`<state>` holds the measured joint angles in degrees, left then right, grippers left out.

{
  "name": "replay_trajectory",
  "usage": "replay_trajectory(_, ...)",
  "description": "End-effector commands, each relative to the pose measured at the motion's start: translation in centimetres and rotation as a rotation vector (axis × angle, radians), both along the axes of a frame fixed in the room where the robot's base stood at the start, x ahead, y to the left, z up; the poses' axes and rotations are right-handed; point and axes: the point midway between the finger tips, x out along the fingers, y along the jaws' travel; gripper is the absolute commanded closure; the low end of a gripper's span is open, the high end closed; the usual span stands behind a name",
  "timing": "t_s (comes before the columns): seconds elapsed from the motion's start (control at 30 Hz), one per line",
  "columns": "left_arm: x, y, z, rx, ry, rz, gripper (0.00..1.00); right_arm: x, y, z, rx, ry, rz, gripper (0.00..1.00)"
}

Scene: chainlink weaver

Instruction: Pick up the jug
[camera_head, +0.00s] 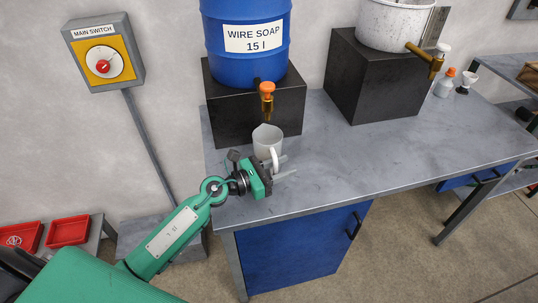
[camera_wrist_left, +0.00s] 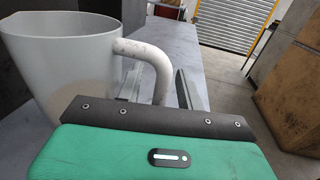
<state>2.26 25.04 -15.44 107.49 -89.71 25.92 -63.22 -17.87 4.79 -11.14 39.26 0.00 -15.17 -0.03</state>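The jug (camera_head: 266,139) is white with a loop handle and stands upright on the grey workbench, below the orange tap of the blue barrel. In the left wrist view the jug (camera_wrist_left: 62,62) fills the left side, its handle (camera_wrist_left: 158,68) turned toward my gripper. My left gripper (camera_head: 287,167) is at the handle side of the jug, low over the bench. Its two fingers are apart, and in the left wrist view the lower handle shows between them (camera_wrist_left: 160,88). I cannot tell whether either finger touches it. My right gripper is not in view.
The blue soap barrel (camera_head: 245,55) stands on a black block (camera_head: 232,125) behind the jug. A white pot (camera_head: 385,25) with a brass tap stands on another black block (camera_head: 372,90). Small bottles stand farther right.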

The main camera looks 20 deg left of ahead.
Motion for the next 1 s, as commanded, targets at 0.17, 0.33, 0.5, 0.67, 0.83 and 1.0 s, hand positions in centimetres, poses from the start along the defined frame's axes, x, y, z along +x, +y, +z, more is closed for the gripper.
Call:
replay_trajectory(0.17,0.0,0.0,-0.1,0.000,0.000,0.000,0.73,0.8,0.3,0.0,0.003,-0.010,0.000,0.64)
replay_trajectory(0.33,0.0,0.0,0.0,-0.001,0.001,0.000,1.00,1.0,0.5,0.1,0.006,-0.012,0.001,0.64)
replay_trajectory(0.5,0.0,0.1,0.1,0.000,-0.001,0.001,1.00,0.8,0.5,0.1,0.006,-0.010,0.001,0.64)
replay_trajectory(0.67,0.0,0.1,0.1,-0.001,-0.001,0.001,1.00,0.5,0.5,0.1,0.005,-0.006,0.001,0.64)
replay_trajectory(0.83,0.0,0.1,0.7,-0.001,-0.002,0.001,1.00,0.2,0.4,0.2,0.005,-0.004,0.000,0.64)
replay_trajectory(1.0,0.0,0.1,2.3,0.000,-0.004,0.001,1.00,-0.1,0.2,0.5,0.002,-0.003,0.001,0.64)
